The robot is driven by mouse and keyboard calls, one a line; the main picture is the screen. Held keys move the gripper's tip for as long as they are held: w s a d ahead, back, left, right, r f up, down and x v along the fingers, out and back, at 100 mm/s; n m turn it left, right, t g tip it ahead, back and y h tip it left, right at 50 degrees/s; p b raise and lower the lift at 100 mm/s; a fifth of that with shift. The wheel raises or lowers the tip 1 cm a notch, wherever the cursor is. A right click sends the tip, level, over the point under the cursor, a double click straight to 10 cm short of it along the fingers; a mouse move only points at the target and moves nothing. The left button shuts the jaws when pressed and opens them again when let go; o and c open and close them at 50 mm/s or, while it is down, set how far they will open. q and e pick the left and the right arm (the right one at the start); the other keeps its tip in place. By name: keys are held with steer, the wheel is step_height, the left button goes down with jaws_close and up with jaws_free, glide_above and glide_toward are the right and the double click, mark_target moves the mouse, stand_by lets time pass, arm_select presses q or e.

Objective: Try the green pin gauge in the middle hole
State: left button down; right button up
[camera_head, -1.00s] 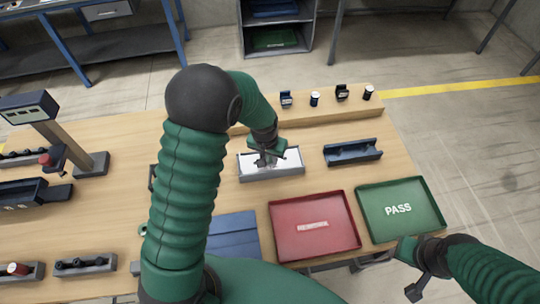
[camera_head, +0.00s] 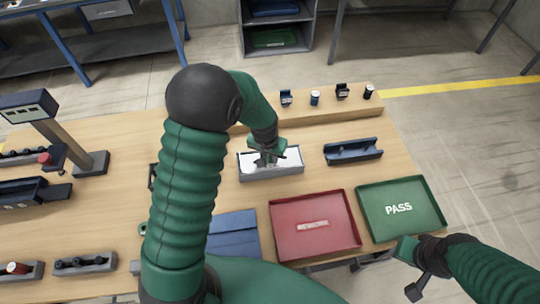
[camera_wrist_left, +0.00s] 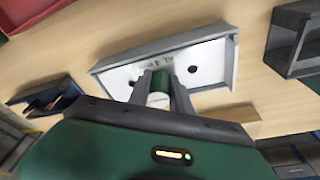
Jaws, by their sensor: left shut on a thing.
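The white plate with holes (camera_head: 288,159) sits in a grey tray-like frame on the table, under my left gripper (camera_head: 266,160). In the left wrist view the left gripper (camera_wrist_left: 160,88) is shut on the green pin gauge (camera_wrist_left: 160,82), of which a green part and a pale end show between the fingers. The pin is over the middle of the plate (camera_wrist_left: 215,65), between two dark holes, one on each side. The middle hole is hidden behind the pin and fingers; I cannot tell whether the pin is in it. My right gripper (camera_head: 408,268) is low at the right; its fingers are unclear.
A red tray (camera_head: 280,250) and a green PASS tray (camera_head: 372,222) lie at the front right. A dark blue holder (camera_head: 352,152) stands right of the plate. Several small items stand on the raised back ledge (camera_head: 325,111). A gauge stand (camera_head: 70,140) is at the left.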

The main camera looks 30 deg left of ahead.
arm_select(q)
steer(key=shift+r, duration=0.1)
steer(key=shift+r+p, duration=2.15)
steer(key=shift+r, duration=0.35)
steer(key=shift+f, duration=0.1)
